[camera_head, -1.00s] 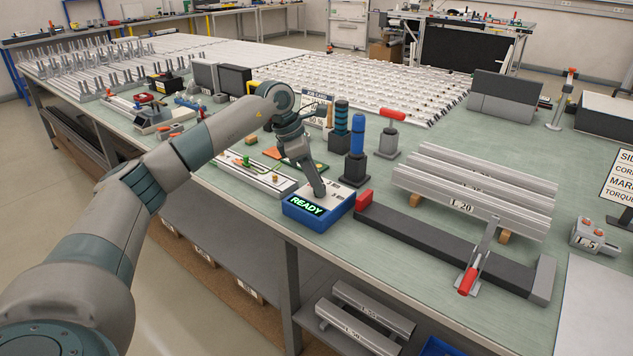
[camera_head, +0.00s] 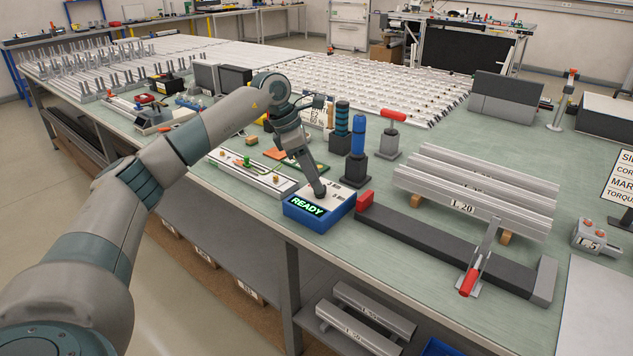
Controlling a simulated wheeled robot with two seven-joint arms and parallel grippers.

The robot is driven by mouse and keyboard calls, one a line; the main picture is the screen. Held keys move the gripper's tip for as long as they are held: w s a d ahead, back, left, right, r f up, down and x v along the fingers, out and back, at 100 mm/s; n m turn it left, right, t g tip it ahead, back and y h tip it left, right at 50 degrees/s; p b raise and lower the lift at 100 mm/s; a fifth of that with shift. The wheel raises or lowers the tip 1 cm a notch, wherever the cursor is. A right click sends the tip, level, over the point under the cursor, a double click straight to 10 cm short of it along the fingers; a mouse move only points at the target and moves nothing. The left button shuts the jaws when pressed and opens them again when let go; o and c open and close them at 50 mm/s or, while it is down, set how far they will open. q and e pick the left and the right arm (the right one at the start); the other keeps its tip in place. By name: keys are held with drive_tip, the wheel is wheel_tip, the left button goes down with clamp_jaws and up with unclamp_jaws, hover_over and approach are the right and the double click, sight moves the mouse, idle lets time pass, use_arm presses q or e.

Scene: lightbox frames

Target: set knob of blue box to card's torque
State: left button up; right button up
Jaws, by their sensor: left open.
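The blue box (camera_head: 318,219) stands near the front edge of the bench, with a white top and a green READY display (camera_head: 307,206). My left gripper (camera_head: 320,192) points down at the top of the box and is open. The gripper covers the knob, so its setting and any contact cannot be told. Small dark marks show on the white top beside the gripper. A card with a TORQUE line (camera_head: 620,178) is cut off by the right edge, and its value is out of view. My right gripper is not in view.
Blue-handled (camera_head: 358,138) and red-handled (camera_head: 392,116) tools stand in holders behind the box. A dark fixture with a red end block (camera_head: 364,200) lies close to its right. Silver profiles (camera_head: 475,190) lie further right. A white fixture (camera_head: 250,172) is at left.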

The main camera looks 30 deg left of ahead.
use_arm(q)
drive_tip(key=b+v, duration=0.1)
drive_tip(key=v, duration=1.4)
drive_tip(key=shift+s, duration=0.15)
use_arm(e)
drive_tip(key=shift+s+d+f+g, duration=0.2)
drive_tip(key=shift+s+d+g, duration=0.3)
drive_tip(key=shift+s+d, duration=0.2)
use_arm(q)
drive_tip(key=shift+r, duration=0.1)
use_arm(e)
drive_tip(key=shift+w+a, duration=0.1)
